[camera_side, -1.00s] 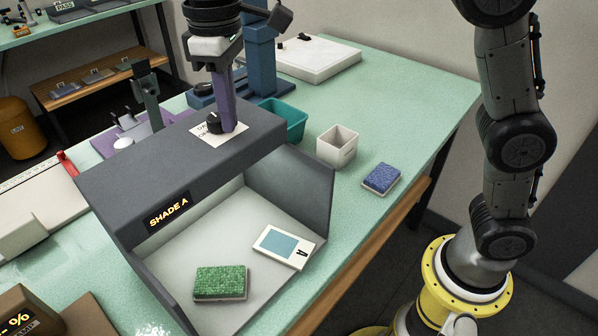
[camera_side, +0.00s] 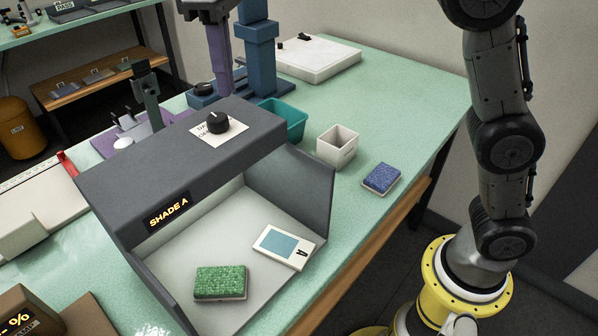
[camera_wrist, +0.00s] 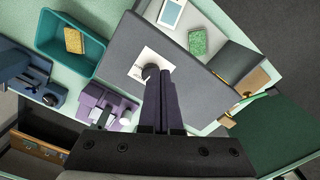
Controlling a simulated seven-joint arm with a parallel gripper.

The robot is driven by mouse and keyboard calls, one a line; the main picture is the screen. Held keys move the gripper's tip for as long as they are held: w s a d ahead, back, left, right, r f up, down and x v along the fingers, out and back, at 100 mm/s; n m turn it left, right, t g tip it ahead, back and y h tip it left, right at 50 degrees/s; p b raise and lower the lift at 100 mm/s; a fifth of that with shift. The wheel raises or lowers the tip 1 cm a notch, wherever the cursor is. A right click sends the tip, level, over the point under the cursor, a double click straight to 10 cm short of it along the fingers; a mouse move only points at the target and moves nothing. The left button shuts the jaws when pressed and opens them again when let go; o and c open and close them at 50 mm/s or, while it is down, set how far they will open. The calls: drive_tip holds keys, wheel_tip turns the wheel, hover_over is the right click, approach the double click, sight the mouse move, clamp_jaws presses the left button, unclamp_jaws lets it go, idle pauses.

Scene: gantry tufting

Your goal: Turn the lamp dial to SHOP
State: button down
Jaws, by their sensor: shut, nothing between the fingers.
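The lamp dial (camera_side: 218,122) is a black knob on a white label plate (camera_side: 237,131) on top of the dark grey light booth (camera_side: 150,160). The lettering on the plate is too small and partly hidden to read, so I cannot tell the dial's setting. In the wrist view the dial (camera_wrist: 150,71) shows just beyond the fingertips (camera_wrist: 164,74), which hide part of the plate.
A green carpet sample (camera_side: 220,282) and a card with a blue patch (camera_side: 284,247) lie in the booth. A teal bin (camera_side: 290,118), a white cup (camera_side: 338,146) and a blue sample (camera_side: 381,179) stand to its right. A blue column device (camera_side: 260,60) stands behind.

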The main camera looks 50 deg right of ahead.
drive_tip(key=shift+w+d+f, duration=0.15)
drive_tip(key=shift+d+f, duration=0.15)
drive_tip(key=shift+f, duration=0.7)
drive_tip(key=shift+w+d+f, duration=0.15)
drive_tip(key=shift+d+f, duration=0.1)
drive_tip(key=shift+f, duration=0.75)
drive_tip(key=shift+w+d+f, duration=0.15)
drive_tip(key=shift+d+f, duration=0.15)
drive_tip(key=shift+f, duration=0.7)
drive_tip(key=shift+w+a, duration=0.25)
drive_tip(key=shift+a, duration=0.15)
drive_tip(key=shift+s, duration=0.15)
drive_tip(key=shift+s+d+r, duration=0.15)
drive_tip(key=shift+s+d, duration=0.1)
drive_tip(key=shift+r, duration=2.85)
